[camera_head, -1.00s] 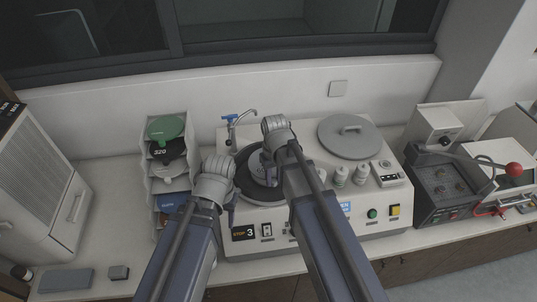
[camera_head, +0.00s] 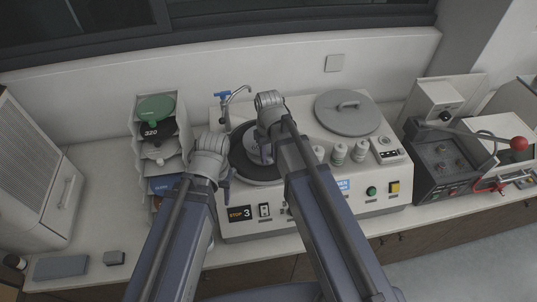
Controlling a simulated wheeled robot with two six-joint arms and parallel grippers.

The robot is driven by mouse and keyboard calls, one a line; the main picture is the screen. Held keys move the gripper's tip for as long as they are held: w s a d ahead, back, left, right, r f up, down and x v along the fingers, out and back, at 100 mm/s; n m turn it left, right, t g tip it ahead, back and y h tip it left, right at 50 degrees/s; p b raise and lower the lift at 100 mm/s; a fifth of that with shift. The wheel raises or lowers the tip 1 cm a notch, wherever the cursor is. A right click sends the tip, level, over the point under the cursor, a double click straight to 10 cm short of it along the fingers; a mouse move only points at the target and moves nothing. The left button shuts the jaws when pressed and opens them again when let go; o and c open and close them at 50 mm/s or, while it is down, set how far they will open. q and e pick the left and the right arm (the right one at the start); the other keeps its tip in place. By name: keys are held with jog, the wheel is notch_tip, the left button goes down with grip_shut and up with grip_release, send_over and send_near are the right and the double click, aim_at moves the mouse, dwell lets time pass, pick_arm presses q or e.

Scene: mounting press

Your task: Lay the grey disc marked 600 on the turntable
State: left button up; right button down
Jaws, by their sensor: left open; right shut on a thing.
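The turntable (camera_head: 243,172) is the dark round platter in the left part of the cream polishing machine. A dark grey disc (camera_head: 268,171) shows at the platter, partly hidden by my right arm. I cannot read a 600 on it, nor tell whether it lies flat on the platter or just above it. My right gripper (camera_head: 263,152) is over the platter and shut on the disc, its fingertips mostly hidden. My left gripper (camera_head: 226,182) is open and empty at the platter's left front edge, partly hidden by its own wrist.
A rack (camera_head: 142,160) at the left holds a green disc (camera_head: 155,107), a black disc marked 320 (camera_head: 155,131) and others. A blue-handled tap (camera_head: 228,97) stands behind the platter. A lidded bowl (camera_head: 347,117), small bottles (camera_head: 339,154) and a grey press (camera_head: 442,165) are right.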

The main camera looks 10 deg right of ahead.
jog(key=shift+f+b, duration=1.95)
jog(key=shift+f, duration=0.35)
jog(key=shift+f, duration=0.1)
jog(key=c, duration=0.6)
grip_release()
jog(key=shift+o, duration=0.2)
notch_tip(320, 180, up, 8)
jog(key=p, duration=0.7)
jog(key=shift+p, duration=0.4)
jog(key=shift+s+f, duration=0.1)
jog(key=shift+f, duration=0.05)
